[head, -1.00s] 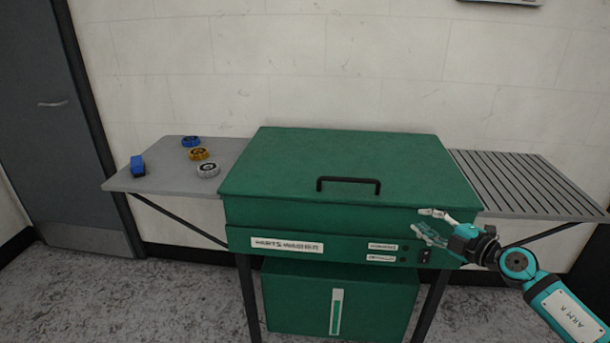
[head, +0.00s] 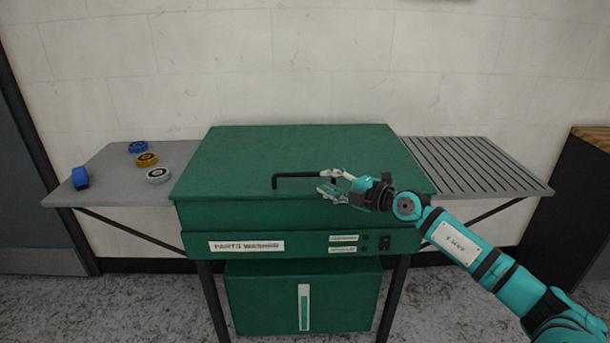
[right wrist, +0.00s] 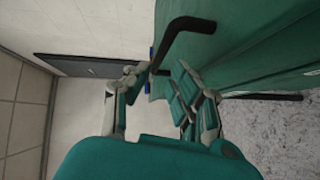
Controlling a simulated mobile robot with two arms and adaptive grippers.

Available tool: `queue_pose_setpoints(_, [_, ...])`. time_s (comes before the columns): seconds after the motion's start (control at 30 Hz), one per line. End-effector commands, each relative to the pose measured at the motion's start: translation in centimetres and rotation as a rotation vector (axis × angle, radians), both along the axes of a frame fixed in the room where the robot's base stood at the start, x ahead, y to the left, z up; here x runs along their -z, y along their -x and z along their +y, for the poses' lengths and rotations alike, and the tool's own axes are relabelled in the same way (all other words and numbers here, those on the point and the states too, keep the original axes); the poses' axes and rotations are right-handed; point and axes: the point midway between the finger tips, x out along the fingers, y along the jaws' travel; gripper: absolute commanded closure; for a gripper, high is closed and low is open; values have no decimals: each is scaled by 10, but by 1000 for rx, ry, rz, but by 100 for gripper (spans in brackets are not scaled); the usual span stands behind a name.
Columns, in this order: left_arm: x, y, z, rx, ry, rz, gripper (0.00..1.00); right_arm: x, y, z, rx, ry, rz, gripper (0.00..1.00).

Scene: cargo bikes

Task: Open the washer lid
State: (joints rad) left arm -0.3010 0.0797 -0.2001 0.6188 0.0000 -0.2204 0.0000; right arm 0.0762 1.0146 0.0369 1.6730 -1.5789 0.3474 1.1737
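The green parts washer stands against the wall with its flat lid (head: 290,155) closed. A black bar handle (head: 296,177) is fixed on the lid toward its front edge. My right gripper (head: 326,181) is open at the right end of the handle and covers that end in the head view. In the right wrist view the handle (right wrist: 180,36) lies just beyond the spread fingers (right wrist: 155,85), with part of it near the gap between them. I cannot tell whether a finger touches it. My left gripper does not show.
A grey side shelf (head: 105,187) on the left holds a blue block (head: 80,178) and several round parts (head: 147,160). A slatted shelf (head: 475,165) is on the right. A dark cabinet (head: 585,200) stands at the far right. The wall above the lid is clear.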

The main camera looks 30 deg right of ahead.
Motion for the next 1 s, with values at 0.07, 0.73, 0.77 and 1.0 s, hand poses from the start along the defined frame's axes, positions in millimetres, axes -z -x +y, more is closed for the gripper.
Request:
queue_pose_setpoints(0.07, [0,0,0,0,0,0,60,1,-12,2,2,-5,-3,77])
queue_pose_setpoints(0.73, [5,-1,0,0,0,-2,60,12,-82,21,0,-2,0,77])
queue_pose_setpoints(0.77, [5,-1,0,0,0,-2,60,12,-82,21,0,-1,0,77])
queue_pose_setpoints(1.0, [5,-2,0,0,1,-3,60,12,-82,21,0,-1,1,78])
